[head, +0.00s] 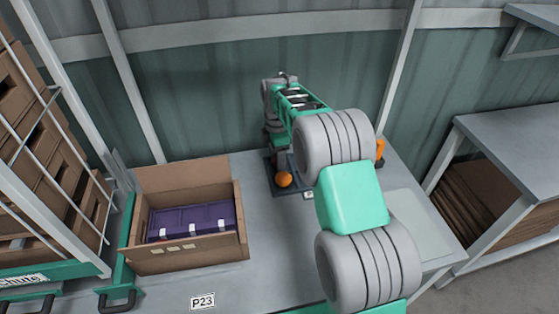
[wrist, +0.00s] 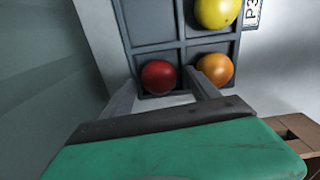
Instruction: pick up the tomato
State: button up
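A red tomato (wrist: 159,76) sits in a compartment of a dark divided tray (wrist: 156,48) in the wrist view.
An open cardboard box (head: 190,257) with a purple insert (head: 190,220) stands on the grey table (head: 270,265), left of the tray. A corrugated wall (head: 220,110) rises behind. A crate rack (head: 40,150) stands at far left.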

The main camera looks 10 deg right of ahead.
jog(key=c, duration=0.9)
jog(key=shift+r, duration=0.1)
